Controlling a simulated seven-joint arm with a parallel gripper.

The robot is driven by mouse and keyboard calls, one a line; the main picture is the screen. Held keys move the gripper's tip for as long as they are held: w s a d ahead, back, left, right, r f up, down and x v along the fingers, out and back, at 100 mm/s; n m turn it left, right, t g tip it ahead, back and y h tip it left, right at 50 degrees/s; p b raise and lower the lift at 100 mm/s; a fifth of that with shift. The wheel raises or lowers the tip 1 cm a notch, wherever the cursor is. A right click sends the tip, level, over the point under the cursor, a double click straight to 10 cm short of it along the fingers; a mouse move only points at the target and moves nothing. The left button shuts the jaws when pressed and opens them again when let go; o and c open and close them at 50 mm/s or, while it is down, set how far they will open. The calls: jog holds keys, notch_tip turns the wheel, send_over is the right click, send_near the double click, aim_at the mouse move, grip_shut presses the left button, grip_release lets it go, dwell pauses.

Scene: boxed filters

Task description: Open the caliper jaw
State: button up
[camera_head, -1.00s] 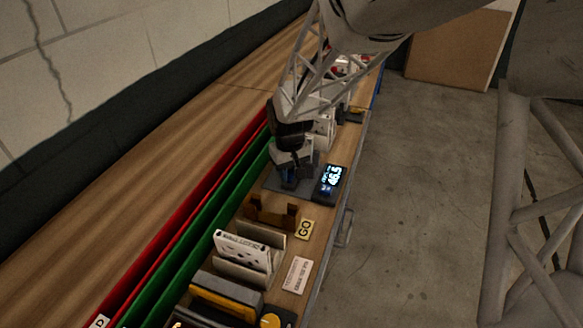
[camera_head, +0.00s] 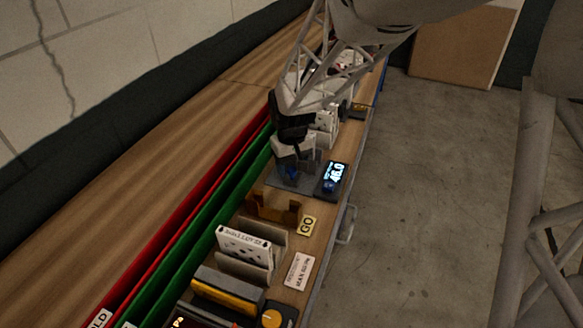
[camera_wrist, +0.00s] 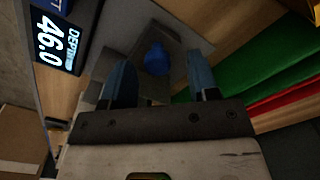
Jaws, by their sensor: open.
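The caliper has a grey base plate (camera_head: 284,186), a blue knob (camera_wrist: 157,58) and a dark readout (camera_head: 334,179) lit with 46.0. The readout also shows in the wrist view (camera_wrist: 52,45), with the word DEPTH. My gripper (camera_head: 296,166) is over the base plate in the head view. In the wrist view its two blue fingers (camera_wrist: 160,66) are apart. The knob appears between them, with a gap on each side. I cannot tell how far beyond the fingertips it lies. My gripper hides much of the caliper jaw in the head view.
A brown stand (camera_head: 273,209) and a GO label (camera_head: 307,225) are nearer on the bench. A white boxed filter (camera_head: 244,245) stands in a holder. Green (camera_head: 190,215) and red (camera_head: 165,218) troughs run along the left. Open floor lies right.

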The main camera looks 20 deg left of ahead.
aim_at(291, 170)
jog(key=shift+r, duration=3.25)
jog(key=shift+d+r, duration=0.2)
jog(key=shift+d, duration=0.25)
jog(key=s+d+r+m, duration=0.2)
jog(key=s+d+r, duration=0.1)
jog(key=d, duration=0.5)
jog(key=s+d+r+m+t, duration=0.1)
jog(key=s+d+r, duration=0.15)
jog(key=d, duration=0.65)
jog(key=s+d+r+m, duration=0.2)
jog(key=d+r, duration=0.2)
jog(key=d, duration=0.4)
jog(key=s+d+m+t, duration=0.1)
jog(key=s+d+m, duration=0.3)
jog(key=s+d, duration=1.1)
jog(key=shift+s+d+t, duration=0.3)
jog(key=shift+s, duration=0.4)
